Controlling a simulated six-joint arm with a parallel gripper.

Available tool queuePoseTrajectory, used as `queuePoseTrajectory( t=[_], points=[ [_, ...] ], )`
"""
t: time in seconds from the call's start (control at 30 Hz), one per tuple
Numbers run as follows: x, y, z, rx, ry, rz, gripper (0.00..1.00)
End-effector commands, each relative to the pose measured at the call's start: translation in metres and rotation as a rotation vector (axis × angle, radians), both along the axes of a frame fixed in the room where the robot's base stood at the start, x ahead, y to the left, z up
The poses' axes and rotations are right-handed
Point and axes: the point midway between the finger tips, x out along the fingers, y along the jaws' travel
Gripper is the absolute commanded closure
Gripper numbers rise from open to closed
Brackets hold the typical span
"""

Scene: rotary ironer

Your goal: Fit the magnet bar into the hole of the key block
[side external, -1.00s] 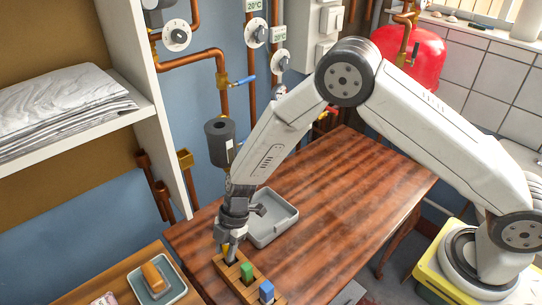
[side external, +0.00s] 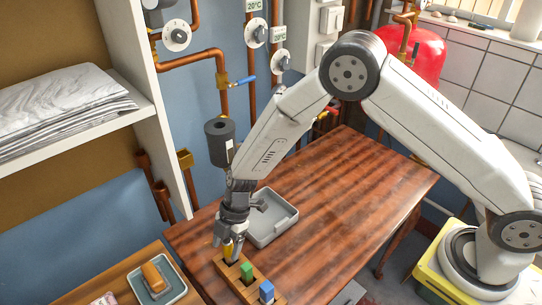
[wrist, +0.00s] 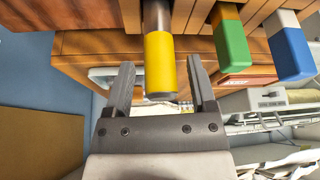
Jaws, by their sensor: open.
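The magnet bar (wrist: 160,62) is a round bar with a yellow section, a grey shaft and a dark end. In the wrist view it lies between my spread fingers, with gaps on both sides. Its grey shaft runs to the wooden key block (side external: 249,284). In the side view, the bar's yellow part (side external: 229,250) stands at the block's left end, just below my gripper (side external: 226,240). How deep the shaft sits in the hole is hidden. My gripper (wrist: 160,70) is open around the bar's end and holds nothing.
A green key (side external: 246,270) and a blue key (side external: 266,291) stand in the same block, beside the bar. A grey tray (side external: 272,232) lies behind the block. The brown tabletop (side external: 350,200) is clear to the right. A side table at front left holds a dish with an orange-brown block (side external: 154,277).

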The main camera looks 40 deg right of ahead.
Motion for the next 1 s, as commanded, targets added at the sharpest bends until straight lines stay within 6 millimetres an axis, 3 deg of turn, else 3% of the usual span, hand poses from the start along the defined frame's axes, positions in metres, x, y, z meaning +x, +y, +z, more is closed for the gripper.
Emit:
queuePoseTrajectory(
  t=[0.6,1.0],
  points=[
    [0.007,-0.034,0.078,0.001,-0.002,0.0,0.28],
    [0.009,-0.044,0.099,0.001,0.0,0.0,0.28]
  ],
)
